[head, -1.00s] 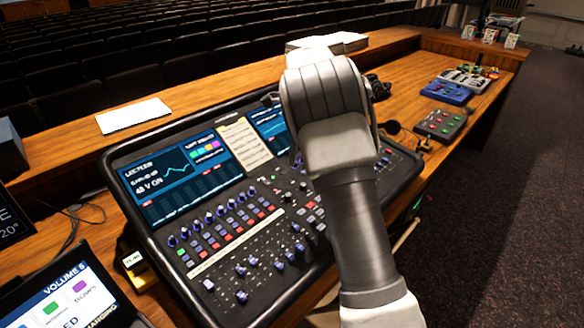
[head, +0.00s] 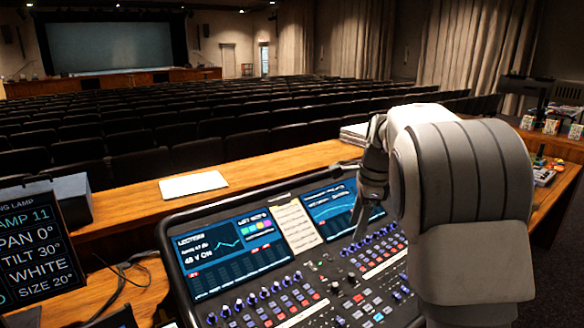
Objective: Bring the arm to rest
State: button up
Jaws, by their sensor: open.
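My arm rises at the right of the head view, with its pale wrist and forearm in front of the mixing desk (head: 330,290). My gripper (head: 362,215) hangs below the wrist on its left side, its dark fingers over the right screen of the desk. The fingers are seen edge-on and nothing shows between them. My arm hides the right part of the desk.
A lamp display (head: 38,250) and a dark box (head: 72,198) stand at the left. A white sheet (head: 193,185) lies on the wooden ledge (head: 125,218), and a stack of papers (head: 355,134) sits behind my gripper. Rows of seats (head: 150,140) lie beyond.

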jog(key=s+a+r+n+t, duration=0.1)
jog(key=s+r+n, duration=0.25)
jog(key=s, duration=0.45)
jog(key=s+a+r+n+t, duration=0.1)
jog(key=s+r+n, duration=0.2)
jog(key=s+n, duration=0.35)
jog(key=s+f+n+t, duration=0.1)
jog(key=s+n, duration=0.3)
jog(key=s, duration=0.4)
jog(key=s+f+n+t+h, duration=0.1)
jog(key=s+f+n, duration=0.2)
jog(key=s, duration=0.6)
jog(key=shift+s+a+n, duration=0.25)
jog(key=shift+n, duration=0.55)
